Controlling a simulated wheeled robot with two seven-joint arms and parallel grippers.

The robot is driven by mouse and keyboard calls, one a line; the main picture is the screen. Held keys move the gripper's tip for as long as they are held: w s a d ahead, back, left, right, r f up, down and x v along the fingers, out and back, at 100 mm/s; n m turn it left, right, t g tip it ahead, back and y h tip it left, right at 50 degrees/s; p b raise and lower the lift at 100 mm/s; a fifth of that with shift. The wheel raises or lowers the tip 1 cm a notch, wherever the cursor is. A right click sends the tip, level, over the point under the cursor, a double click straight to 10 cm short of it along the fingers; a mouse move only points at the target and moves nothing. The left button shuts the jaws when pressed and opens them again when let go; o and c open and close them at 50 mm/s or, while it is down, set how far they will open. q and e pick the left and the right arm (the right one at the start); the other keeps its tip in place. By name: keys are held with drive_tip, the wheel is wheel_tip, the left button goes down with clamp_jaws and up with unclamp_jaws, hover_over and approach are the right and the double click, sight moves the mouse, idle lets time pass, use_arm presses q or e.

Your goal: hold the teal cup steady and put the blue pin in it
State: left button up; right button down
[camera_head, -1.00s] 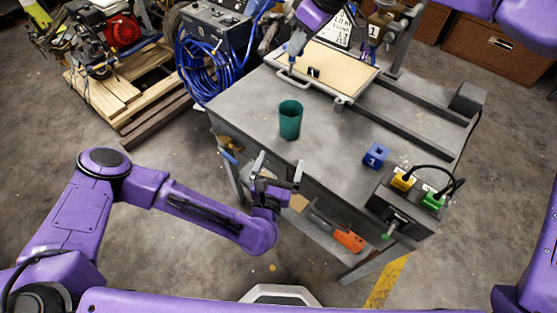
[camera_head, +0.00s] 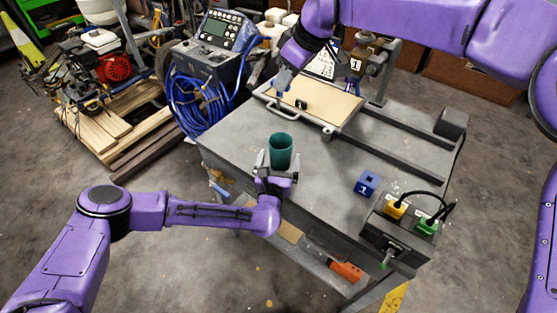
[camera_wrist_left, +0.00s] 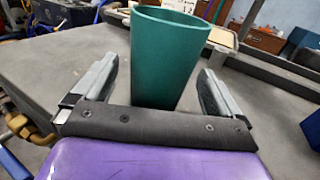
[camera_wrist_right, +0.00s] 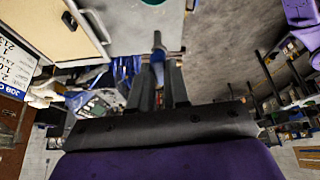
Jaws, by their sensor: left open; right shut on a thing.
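The teal cup (camera_head: 281,150) stands upright near the front left edge of the grey table. My left gripper (camera_head: 278,166) is open at the cup's near side. In the left wrist view the cup (camera_wrist_left: 165,60) rises between the two spread fingers, with a gap visible on each side. My right gripper (camera_head: 288,70) is shut on the blue pin (camera_head: 282,82), above the back left of the table. In the right wrist view the pin (camera_wrist_right: 158,48) sticks out beyond the fingertips, and a bit of the teal cup (camera_wrist_right: 152,2) shows at the top edge.
A tan board (camera_head: 318,100) with a handle lies at the table's back. A blue block marked 1 (camera_head: 367,184) and a box with yellow and green plugs (camera_head: 398,225) stand to the right. Bare grey tabletop (camera_head: 325,165) lies between cup and block.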

use_arm(q)
drive_tip(key=c, duration=1.1)
drive_tip(key=shift+c, duration=0.3)
use_arm(e)
wheel_tip(320, 180, down, 13)
idle(0.4)
drive_tip(key=c, duration=1)
unclamp_jaws()
drive_tip(key=shift+r, duration=0.1)
drive_tip(key=v, duration=1.1)
drive_tip(key=shift+d+r, duration=0.2)
drive_tip(key=shift+r, duration=0.15)
